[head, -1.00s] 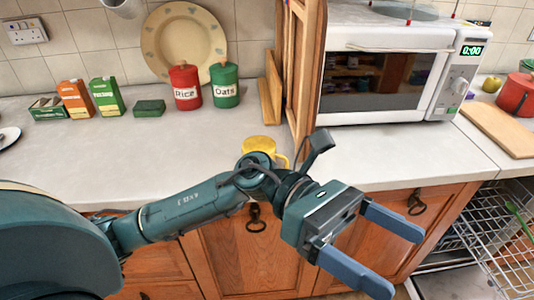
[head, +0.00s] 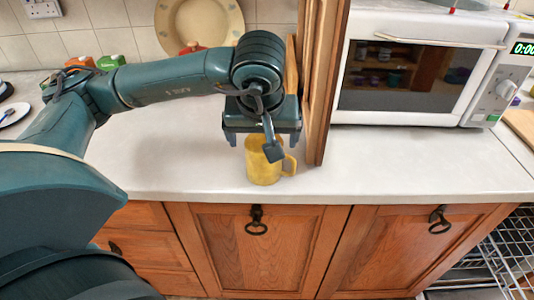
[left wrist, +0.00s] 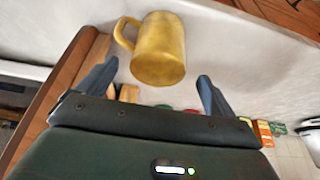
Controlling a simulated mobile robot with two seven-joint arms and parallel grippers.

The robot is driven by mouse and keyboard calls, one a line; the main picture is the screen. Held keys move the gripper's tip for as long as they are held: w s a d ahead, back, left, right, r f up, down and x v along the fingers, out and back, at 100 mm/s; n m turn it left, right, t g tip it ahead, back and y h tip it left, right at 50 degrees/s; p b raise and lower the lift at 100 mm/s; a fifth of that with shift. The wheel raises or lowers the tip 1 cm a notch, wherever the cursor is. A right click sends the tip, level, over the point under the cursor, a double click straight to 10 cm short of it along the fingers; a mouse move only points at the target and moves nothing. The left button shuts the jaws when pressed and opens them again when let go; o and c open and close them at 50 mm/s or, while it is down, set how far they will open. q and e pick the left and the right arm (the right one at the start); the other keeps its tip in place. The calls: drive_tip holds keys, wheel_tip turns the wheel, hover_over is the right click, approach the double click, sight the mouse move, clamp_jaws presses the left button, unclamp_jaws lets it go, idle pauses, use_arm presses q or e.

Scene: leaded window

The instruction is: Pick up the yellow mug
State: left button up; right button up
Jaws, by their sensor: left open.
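The yellow mug (head: 262,164) stands upright on the pale countertop near its front edge, with its handle to the right. My left gripper (head: 262,138) is just behind and above it in the head view, and hides part of its rim. In the left wrist view the mug (left wrist: 160,50) is ahead of the left gripper (left wrist: 157,88), whose two blue fingers are spread apart. The mug lies beyond the fingertips, roughly centred between them. The left gripper is open and empty. My right gripper is not in view.
A wooden open door or panel (head: 325,85) stands close to the right of the mug and gripper. A white microwave (head: 410,70) is further right. A large plate (head: 200,22) leans at the back wall. The counter (head: 180,165) left of the mug is clear.

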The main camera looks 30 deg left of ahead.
use_arm(q)
drive_tip(key=x, duration=0.7)
drive_tip(key=shift+w+f, duration=0.1)
drive_tip(key=shift+f, duration=0.2)
drive_tip(key=c, duration=1.2)
